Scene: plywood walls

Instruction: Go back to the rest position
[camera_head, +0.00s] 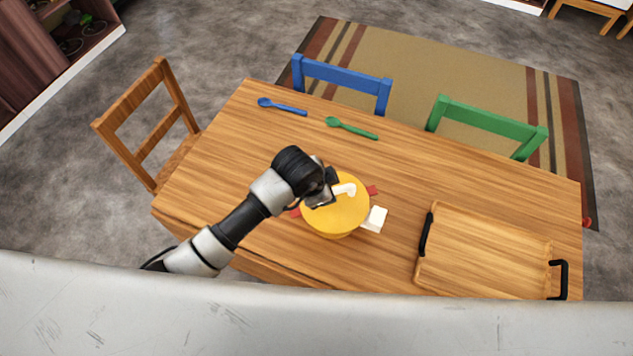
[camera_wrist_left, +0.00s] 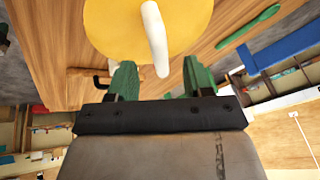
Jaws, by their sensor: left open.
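A round yellow lid or pot top (camera_head: 335,214) with a white handle (camera_head: 345,189) sits on the wooden table, with small red parts at its sides. My left gripper (camera_head: 328,188) is over the lid, close to the white handle. In the left wrist view the yellow lid (camera_wrist_left: 115,25) fills the top, and its white handle (camera_wrist_left: 156,38) points down toward the gap between my green fingers (camera_wrist_left: 160,76). The fingers are apart, with nothing clamped between them. Whether they touch the handle is unclear. My right gripper is not in view.
The table (camera_head: 420,180) also carries a white block (camera_head: 375,218), a blue spoon (camera_head: 283,107), a green spoon (camera_head: 352,129) and a wooden tray (camera_head: 485,254) with black handles. Wooden (camera_head: 150,120), blue (camera_head: 340,76) and green (camera_head: 490,122) chairs stand around it.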

